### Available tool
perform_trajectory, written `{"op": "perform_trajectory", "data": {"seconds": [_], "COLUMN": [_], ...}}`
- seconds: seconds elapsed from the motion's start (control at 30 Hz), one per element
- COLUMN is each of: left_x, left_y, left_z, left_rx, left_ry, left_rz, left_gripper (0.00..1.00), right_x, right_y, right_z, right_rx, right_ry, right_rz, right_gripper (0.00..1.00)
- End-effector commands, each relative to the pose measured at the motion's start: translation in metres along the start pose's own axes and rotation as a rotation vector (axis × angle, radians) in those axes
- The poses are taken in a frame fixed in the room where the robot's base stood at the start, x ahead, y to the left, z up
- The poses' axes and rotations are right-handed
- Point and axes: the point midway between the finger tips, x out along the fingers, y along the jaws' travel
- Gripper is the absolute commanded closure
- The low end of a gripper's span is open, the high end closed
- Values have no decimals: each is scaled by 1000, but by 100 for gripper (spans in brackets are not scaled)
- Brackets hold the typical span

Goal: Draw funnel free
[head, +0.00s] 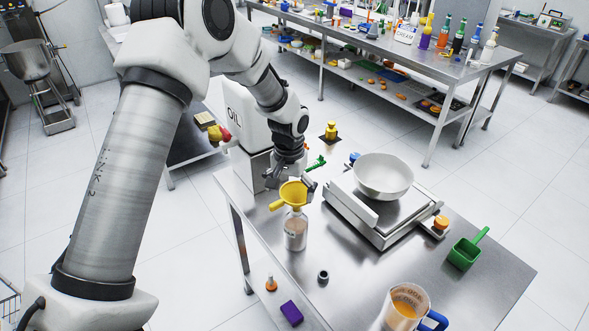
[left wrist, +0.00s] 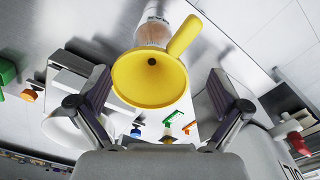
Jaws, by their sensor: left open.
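A yellow funnel (head: 293,194) sits in the mouth of a clear bottle (head: 295,232) on the steel table, with its handle pointing left in the head view. In the left wrist view the funnel (left wrist: 150,78) faces me with its wide mouth and dark centre hole, and part of the bottle (left wrist: 153,32) shows behind it. My left gripper (head: 290,183) is open just above the funnel. In the left wrist view its two fingers (left wrist: 158,80) stand on either side of the funnel's mouth, with visible gaps. My right gripper is not in view.
A scale (head: 375,225) with a white bowl (head: 383,178) stands to the right. A white OIL container (head: 250,118) is behind my gripper. A green scoop (head: 466,251), a jug (head: 405,306), a small dark cap (head: 323,277) and a purple block (head: 291,313) are also around.

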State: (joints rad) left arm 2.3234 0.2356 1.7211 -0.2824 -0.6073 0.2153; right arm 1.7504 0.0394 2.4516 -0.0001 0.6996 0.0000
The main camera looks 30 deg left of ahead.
Motion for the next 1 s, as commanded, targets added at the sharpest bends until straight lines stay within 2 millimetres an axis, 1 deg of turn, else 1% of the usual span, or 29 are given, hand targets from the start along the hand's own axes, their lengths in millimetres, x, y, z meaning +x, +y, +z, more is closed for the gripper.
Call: {"op": "perform_trajectory", "data": {"seconds": [0.03, 0.13, 0.37, 0.4, 0.47, 0.5, 0.53, 0.6, 0.63, 0.67, 0.7, 0.77, 1.0], "left_x": [5, 13, 16, 16, 15, 15, 15, 15, 15, 15, 15, 15, 9], "left_y": [0, 0, 0, 0, 0, 0, 0, 0, 0, 0, 0, 0, 0], "left_z": [0, 0, 0, 0, 0, 0, 0, 0, 0, 0, 0, 0, 0], "left_rx": [1, 0, 0, 0, 0, 0, 0, 0, 0, 0, 0, 0, 0], "left_ry": [-3, -1, 0, 0, 0, 0, 0, 0, 0, 0, 0, 0, 1], "left_rz": [-2, -1, -1, -1, 0, 0, -1, -1, -1, -1, -1, -1, 0], "left_gripper": [0, 0, 0, 14, 35, 50, 55, 56, 25, 36, 50, 70, 70], "right_x": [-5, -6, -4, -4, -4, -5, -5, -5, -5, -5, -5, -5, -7], "right_y": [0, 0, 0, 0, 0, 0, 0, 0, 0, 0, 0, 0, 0], "right_z": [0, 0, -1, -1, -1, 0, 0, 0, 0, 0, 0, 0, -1], "right_rx": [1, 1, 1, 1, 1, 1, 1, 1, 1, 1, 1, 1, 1], "right_ry": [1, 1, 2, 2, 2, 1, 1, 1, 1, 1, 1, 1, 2], "right_rz": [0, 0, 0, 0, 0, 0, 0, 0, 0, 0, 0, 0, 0], "right_gripper": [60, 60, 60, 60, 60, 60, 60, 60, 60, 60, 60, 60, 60]}}
